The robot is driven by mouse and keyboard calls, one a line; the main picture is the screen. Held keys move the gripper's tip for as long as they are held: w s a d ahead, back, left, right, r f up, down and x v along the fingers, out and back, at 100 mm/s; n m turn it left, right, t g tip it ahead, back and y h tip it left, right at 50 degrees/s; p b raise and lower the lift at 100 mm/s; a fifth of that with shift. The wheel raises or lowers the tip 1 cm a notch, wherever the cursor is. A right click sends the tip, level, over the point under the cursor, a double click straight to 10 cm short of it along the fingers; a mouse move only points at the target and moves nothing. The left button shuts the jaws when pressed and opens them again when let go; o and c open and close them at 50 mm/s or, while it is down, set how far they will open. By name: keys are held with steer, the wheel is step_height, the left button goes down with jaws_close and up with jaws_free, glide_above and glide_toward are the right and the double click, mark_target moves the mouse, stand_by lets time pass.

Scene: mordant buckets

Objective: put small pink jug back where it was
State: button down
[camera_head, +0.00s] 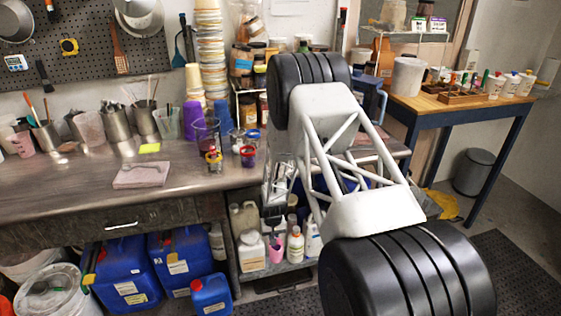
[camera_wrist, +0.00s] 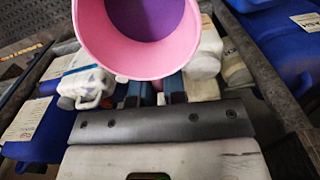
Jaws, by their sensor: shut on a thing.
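The small pink jug (camera_wrist: 107,55) fills the top of the wrist view, its round rim facing the camera and purple showing inside. It also shows small in the head view (camera_head: 276,249), in front of the lower shelf below the bench. My gripper (camera_wrist: 155,92) is shut on the near side of the jug. In the head view my gripper points down beside the bench front, and my arm hides part of it. The jug's base is hidden, so I cannot tell whether it touches anything.
The lower shelf (camera_head: 283,268) holds white bottles (camera_head: 295,245) and jugs close around the pink jug. Blue canisters (camera_head: 122,274) stand to the left under the bench. The steel bench top (camera_head: 80,180) has clear room around a pinkish slab (camera_head: 141,175).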

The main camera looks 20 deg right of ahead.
steer(key=d+r+m, duration=0.1)
steer(key=d+r, duration=0.4)
steer(key=r, duration=0.3)
steer(key=d+r+m, duration=0.1)
steer(key=d+r, duration=0.4)
steer(key=r, duration=0.4)
steer(key=w+a+r+n, duration=0.1)
steer(key=w+r, duration=0.1)
steer(key=r, duration=0.8)
steer(key=w+a+r+n, duration=0.1)
steer(key=w+a+r, duration=0.1)
steer(key=r, duration=0.9)
steer(key=shift+w+a+n, duration=0.2)
steer(key=shift+w+n, duration=0.2)
steer(key=shift+w, duration=0.2)
steer(key=shift+w, duration=0.15)
steer(key=w+d+f, duration=0.1)
steer(key=w, duration=1.4)
steer(key=shift+w+d+f, duration=0.2)
steer(key=shift+w+d, duration=0.15)
steer(key=shift+d, duration=0.05)
steer(key=shift+f, duration=1.75)
steer(key=shift+f, duration=0.1)
